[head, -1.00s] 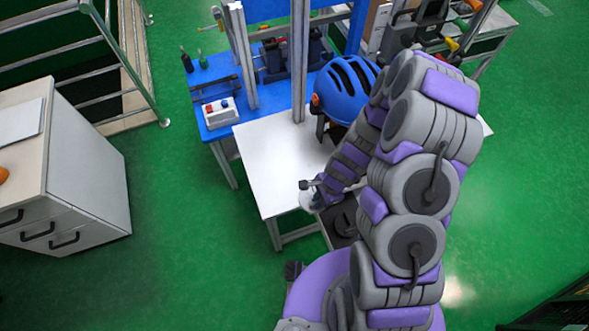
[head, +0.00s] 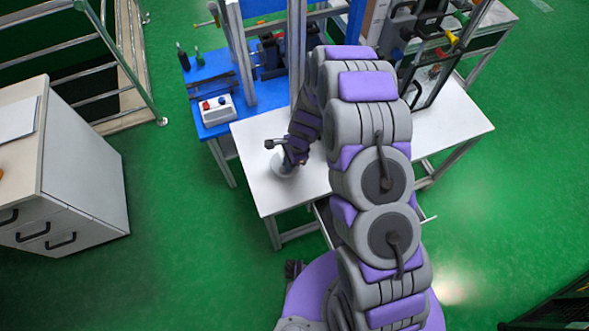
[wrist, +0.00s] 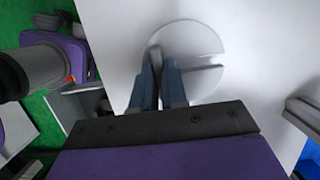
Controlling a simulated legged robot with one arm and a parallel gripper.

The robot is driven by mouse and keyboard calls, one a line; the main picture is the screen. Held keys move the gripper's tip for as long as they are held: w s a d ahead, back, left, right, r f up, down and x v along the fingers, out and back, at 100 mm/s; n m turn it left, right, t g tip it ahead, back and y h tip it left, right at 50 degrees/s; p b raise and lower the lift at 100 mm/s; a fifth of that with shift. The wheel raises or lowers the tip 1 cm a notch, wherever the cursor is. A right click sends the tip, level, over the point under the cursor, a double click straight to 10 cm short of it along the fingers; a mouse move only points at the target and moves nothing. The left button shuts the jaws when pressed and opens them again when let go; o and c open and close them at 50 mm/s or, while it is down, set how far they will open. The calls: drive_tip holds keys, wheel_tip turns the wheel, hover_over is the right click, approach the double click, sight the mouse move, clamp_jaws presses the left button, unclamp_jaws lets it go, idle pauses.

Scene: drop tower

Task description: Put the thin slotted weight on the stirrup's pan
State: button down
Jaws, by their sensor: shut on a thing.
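The thin slotted weight (wrist: 190,42) is a pale grey disc with a straight slot. In the wrist view my gripper (wrist: 158,72) is shut on it, with the fingers covering part of its near side. In the head view my gripper (head: 284,153) is over the left part of the white tabletop, with the pale weight (head: 283,167) at its tip. Whether the weight touches the tabletop is unclear. I cannot make out the stirrup or its pan in either view; my arm hides the middle of the table.
The white table (head: 265,192) has bare room around my gripper. Behind it, a blue bench (head: 205,75) carries a control box (head: 218,108) with buttons. Metal uprights (head: 242,60) rise at the table's back edge. A partly hidden open drawer (head: 326,217) shows at the front.

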drive_tip(key=shift+a+f, duration=0.35)
drive_tip(key=shift+f, duration=0.1)
drive_tip(key=shift+b+x, duration=0.55)
drive_tip(key=shift+x, duration=0.5)
drive_tip(key=shift+w+d+f, duration=0.15)
drive_tip(key=shift+w+f, duration=0.05)
drive_tip(key=shift+f, duration=0.15)
drive_tip(key=shift+d, duration=0.3)
drive_tip(key=c, duration=1.2)
unclamp_jaws()
drive_tip(key=shift+a, duration=0.2)
drive_tip(key=shift+o, duration=0.2)
drive_tip(key=p+v, duration=0.2)
drive_tip(key=v, duration=1)
drive_tip(key=shift+p, duration=0.35)
drive_tip(key=shift+s+r, duration=0.1)
